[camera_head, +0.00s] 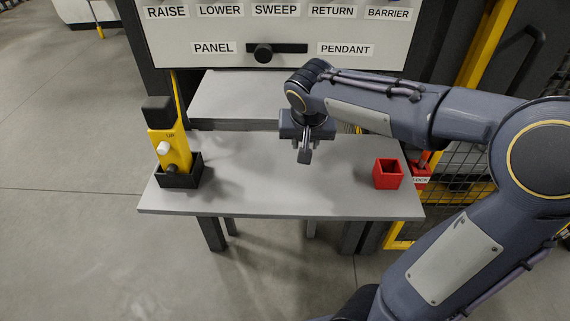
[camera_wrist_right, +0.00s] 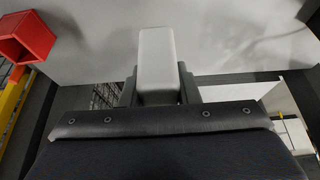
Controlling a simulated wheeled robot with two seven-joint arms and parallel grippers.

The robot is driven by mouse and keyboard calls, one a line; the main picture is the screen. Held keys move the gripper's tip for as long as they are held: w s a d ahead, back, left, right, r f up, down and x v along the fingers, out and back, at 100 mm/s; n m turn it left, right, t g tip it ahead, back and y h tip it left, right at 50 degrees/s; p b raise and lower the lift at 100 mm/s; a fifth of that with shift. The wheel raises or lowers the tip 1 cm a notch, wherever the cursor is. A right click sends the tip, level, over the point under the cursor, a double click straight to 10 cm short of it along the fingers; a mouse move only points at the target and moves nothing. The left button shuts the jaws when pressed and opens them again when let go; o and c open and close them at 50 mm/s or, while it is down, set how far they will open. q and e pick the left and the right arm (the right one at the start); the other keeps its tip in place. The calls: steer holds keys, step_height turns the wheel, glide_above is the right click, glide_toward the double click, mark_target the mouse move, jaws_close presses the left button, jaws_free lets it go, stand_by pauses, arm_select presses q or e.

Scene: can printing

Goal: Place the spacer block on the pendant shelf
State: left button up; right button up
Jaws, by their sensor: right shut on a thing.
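My right gripper (camera_head: 305,150) reaches in from the right and hangs over the grey pendant shelf (camera_head: 270,196), near the middle of its width. In the right wrist view, its fingers (camera_wrist_right: 157,88) are shut on a light grey block, the spacer block (camera_wrist_right: 157,50), which sticks out beyond them. In the head view the gripper mostly hides the block. I cannot tell whether the block touches the shelf. My left gripper is not in view.
A yellow pendant (camera_head: 168,140) stands in a black holder (camera_head: 180,172) at the shelf's left end. An open red box (camera_head: 388,174) sits at the right end, also in the wrist view (camera_wrist_right: 25,38). A raised grey surface (camera_head: 235,97) lies behind. The shelf's front middle is clear.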

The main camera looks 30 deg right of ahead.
steer(key=w+a+f, duration=0.2)
steer(key=f, duration=0.1)
steer(key=w+a+f, duration=0.1)
steer(key=f, duration=0.1)
steer(key=shift+f, duration=0.1)
steer(key=shift+w+a+f+b, duration=0.1)
steer(key=shift+f+b, duration=0.15)
steer(key=shift+f, duration=0.7)
steer(key=shift+w+a+f+b, duration=0.1)
steer(key=shift+f+b, duration=0.15)
steer(key=shift+f, duration=0.65)
steer(key=shift+f, duration=0.15)
steer(key=o, duration=1)
steer(key=shift+c, duration=0.2)
